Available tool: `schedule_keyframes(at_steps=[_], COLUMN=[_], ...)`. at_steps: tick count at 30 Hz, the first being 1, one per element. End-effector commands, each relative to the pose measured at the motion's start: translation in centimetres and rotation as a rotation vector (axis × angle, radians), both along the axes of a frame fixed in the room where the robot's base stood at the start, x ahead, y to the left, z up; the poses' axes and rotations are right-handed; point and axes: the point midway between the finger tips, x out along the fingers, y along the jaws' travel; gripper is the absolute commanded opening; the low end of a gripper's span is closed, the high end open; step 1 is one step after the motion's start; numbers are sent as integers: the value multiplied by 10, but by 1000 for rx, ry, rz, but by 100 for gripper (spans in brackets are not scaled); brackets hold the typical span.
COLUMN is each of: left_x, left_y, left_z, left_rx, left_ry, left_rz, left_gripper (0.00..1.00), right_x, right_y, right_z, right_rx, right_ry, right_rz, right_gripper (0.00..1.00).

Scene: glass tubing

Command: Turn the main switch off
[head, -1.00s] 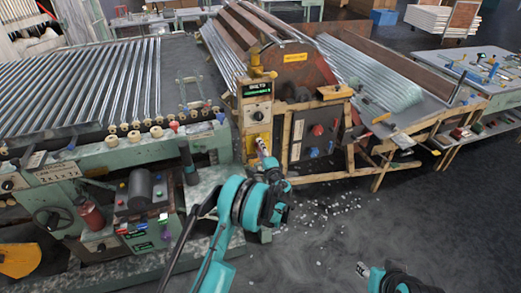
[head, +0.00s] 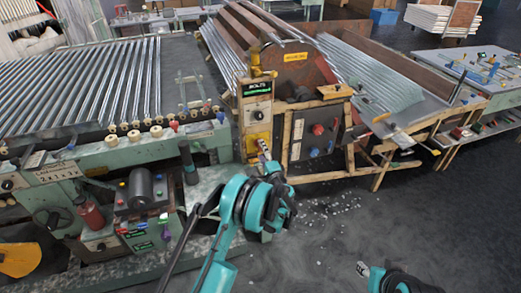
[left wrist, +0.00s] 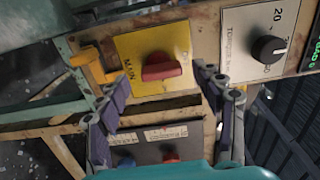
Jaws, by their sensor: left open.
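The main switch (left wrist: 163,66) is a red bar knob on a yellow plate (left wrist: 133,43) marked MAIN in the left wrist view. Its bar lies roughly across the picture, at right angles to the lettering. In the head view, the yellow plate (head: 257,133) is on the cabinet's front, and the knob cannot be made out. My left gripper (left wrist: 164,84) is open, with its fingers on either side of the knob in the wrist picture. I cannot tell whether they touch it. My left gripper also shows in the head view (head: 264,150). My right gripper (head: 363,269) is low, away from the cabinet.
A torque dial (left wrist: 268,49) is beside the yellow plate. A yellow bracket (left wrist: 92,64) sticks out on the other side. Below are a blue button (left wrist: 127,163) and a red one. A green machine (head: 110,155) stands left; the floor (head: 420,225) at right is open.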

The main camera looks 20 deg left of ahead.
Motion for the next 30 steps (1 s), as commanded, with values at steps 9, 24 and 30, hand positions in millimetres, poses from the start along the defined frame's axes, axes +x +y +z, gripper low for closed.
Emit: schedule_keyframes(at_steps=[9, 24, 30], left_x=[-57, -80, -80], left_y=[-40, -54, -54], left_z=[0, 0, 0], left_rx=[0, -1, -1], left_ry=[0, -1, -1], left_rz=[-2, 0, 0], left_gripper=[67, 67, 67], right_x=[0, 0, 0], right_y=[0, 0, 0], right_z=[0, 0, 0], right_rx=[0, 0, 0], right_ry=[0, 0, 0], right_rz=[0, 0, 0], right_gripper=[40, 40, 40])
